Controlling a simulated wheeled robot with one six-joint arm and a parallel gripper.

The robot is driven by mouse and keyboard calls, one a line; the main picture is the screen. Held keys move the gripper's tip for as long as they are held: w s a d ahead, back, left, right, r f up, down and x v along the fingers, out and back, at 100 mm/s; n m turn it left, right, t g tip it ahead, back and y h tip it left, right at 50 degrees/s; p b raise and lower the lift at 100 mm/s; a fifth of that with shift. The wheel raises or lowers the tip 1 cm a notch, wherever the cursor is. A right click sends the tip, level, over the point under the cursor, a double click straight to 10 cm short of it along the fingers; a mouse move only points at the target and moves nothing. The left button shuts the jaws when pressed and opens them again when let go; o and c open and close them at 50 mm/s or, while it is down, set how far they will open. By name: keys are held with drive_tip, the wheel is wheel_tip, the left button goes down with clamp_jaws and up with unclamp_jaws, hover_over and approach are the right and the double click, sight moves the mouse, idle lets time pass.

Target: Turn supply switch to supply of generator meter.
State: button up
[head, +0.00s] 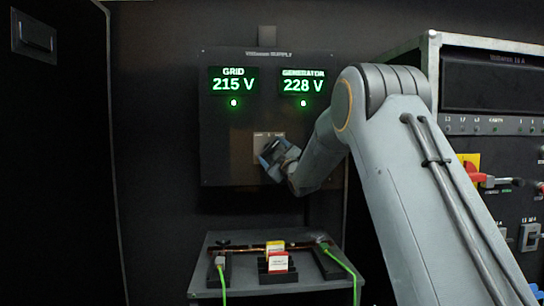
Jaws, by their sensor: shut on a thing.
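The dark supply panel (225,140) hangs on the back wall. Its grid meter (233,82) reads 215 V and its generator meter (303,83) reads 228 V, each with a lit green lamp below. The supply switch sits on a pale plate (259,143) at the panel's lower middle. My gripper (270,157) is at that plate and shut on the switch's handle. The gripper covers the handle, so which way it points cannot be seen.
A small table (205,270) below the panel bears a copper bar, red and yellow cards (277,260) and green cables (343,268). A cabinet (490,95) with sockets and a red-handled switch (477,177) stands at right. A dark cabinet door (60,150) stands at left.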

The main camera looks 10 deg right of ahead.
drive_tip(key=shift+f, duration=0.1)
idle(0.4)
drive_tip(key=o, duration=1.1)
drive_tip(key=shift+c, duration=0.2)
drive_tip(key=b+v, duration=0.1)
drive_tip(key=v, duration=0.7)
drive_tip(key=shift+w, duration=0.1)
